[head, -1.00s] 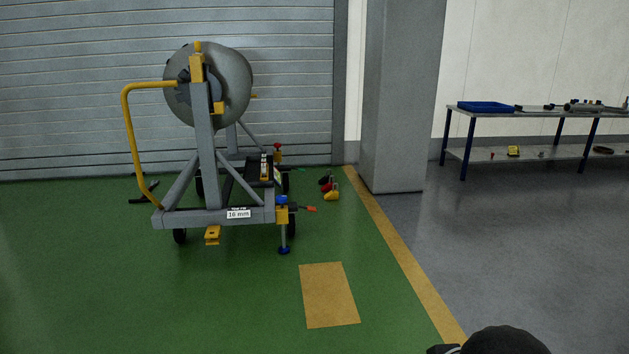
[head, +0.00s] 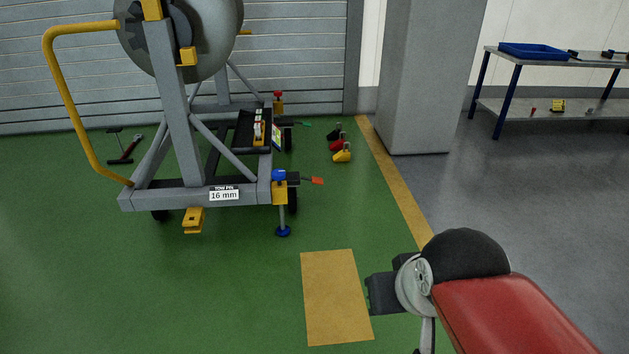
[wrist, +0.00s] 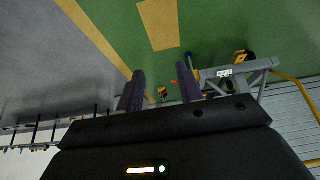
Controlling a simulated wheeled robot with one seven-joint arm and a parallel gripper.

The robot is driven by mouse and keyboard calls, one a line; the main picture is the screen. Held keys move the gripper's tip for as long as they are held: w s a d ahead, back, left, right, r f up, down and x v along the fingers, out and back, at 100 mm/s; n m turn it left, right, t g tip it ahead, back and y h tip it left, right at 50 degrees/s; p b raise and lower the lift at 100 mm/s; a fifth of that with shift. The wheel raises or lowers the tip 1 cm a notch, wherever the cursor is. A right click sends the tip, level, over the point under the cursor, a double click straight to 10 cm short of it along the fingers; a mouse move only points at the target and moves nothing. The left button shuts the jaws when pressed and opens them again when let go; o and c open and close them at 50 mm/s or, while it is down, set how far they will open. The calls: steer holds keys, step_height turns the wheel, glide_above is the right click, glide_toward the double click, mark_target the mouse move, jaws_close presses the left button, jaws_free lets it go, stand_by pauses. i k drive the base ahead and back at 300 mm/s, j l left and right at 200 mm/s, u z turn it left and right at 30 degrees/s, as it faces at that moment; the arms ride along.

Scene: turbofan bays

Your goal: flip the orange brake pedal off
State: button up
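The orange brake pedal (head: 317,180) is a small orange-tipped lever. It sticks out to the right from the front right corner of the grey engine stand (head: 175,198), beside a yellow bracket and a blue-topped jack leg. In the wrist view a tiny orange spot, likely the pedal (wrist: 173,81), shows between the fingers, far off. My gripper (wrist: 161,90) is open and empty, its two dark fingers spread apart and touching nothing. The fingers cannot be made out in the head view. Whether the pedal is up or down is too small to tell.
A green-tipped lever (head: 305,124) is at the stand's rear. A yellow bracket (head: 193,220) hangs under its front beam. Black, red and yellow items (head: 342,154) lie on the floor right of the stand. A pillar (head: 420,80) and bench (head: 560,58) stand right. The green floor in front is clear.

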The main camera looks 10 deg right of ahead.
mark_target(316, 180)
steer(key=i+l+u, duration=0.1)
steer(key=i+u, duration=0.35)
steer(key=i, duration=1.45)
